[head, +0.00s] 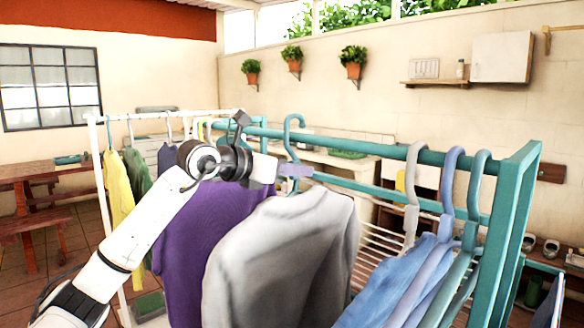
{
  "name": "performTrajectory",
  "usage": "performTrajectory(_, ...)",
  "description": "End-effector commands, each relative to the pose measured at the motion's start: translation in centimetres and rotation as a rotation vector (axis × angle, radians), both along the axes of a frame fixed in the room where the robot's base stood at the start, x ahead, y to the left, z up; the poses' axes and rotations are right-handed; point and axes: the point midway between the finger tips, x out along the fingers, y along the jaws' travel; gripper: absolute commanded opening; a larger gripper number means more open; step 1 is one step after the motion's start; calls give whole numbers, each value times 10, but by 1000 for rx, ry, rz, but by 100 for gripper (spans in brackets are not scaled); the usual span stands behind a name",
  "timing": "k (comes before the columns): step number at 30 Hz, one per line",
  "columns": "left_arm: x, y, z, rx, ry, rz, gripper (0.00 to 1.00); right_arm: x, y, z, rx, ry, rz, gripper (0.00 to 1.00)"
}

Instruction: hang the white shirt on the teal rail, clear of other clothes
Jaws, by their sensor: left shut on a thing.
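The white shirt (290,250) hangs upright in the middle foreground on a hanger with a teal hook (290,135). My left gripper (282,170) comes in from the left and is shut on that hanger, just above the shirt's collar. The teal rail (375,153) runs behind the hook toward the right. The hook's top shows above the rail's line; I cannot tell whether it rests on the rail. A purple garment (205,235) hangs close to the white shirt's left and is partly hidden by it. My right gripper is not in view.
Blue clothes (390,285) hang on grey, blue and teal hangers at the rail's right end, with bare rail between them and the white shirt. A white rack (92,150) with yellow and green clothes stands left. A wooden table (35,172) is farther left.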

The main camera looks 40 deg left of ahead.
Motion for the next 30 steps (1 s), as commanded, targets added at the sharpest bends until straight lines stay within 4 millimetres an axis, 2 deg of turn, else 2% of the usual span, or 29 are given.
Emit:
performTrajectory(19, 4, 0, 1, 2, -5, 0, 0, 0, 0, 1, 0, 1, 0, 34)
performTrajectory(30, 4, 0, -13, 2, -5, 0, 0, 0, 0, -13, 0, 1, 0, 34)
